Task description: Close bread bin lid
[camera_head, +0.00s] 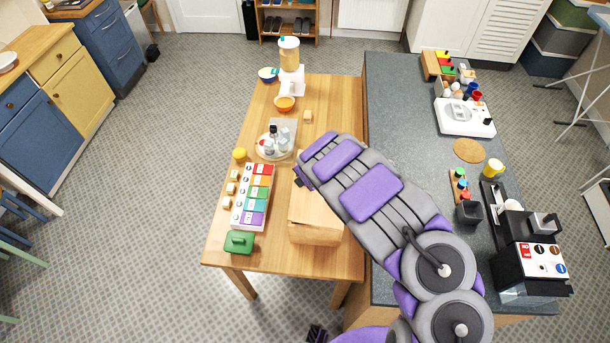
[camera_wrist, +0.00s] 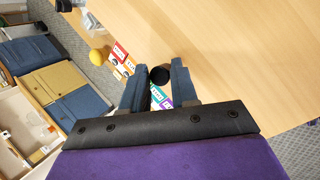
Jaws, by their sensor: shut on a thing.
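The bread bin (camera_head: 315,232) is a pale wooden box on the wooden table, right of a box of coloured cards. My arm hides much of its top and far side, so I cannot tell how far its lid is open. My gripper (camera_head: 299,181) is at the bin's upper left side in the head view. In the wrist view, my gripper (camera_wrist: 158,75) has its two blue-grey fingers on either side of a round black knob (camera_wrist: 160,77), shut on it. The knob's join to the lid is hidden.
The card box (camera_head: 252,198) and a green lidded dish (camera_head: 239,242) stand close left of the bin. A round tray (camera_head: 262,150) with bottles and a drink dispenser (camera_head: 289,70) stand farther back. A dark counter (camera_head: 400,120) adjoins the table's right side.

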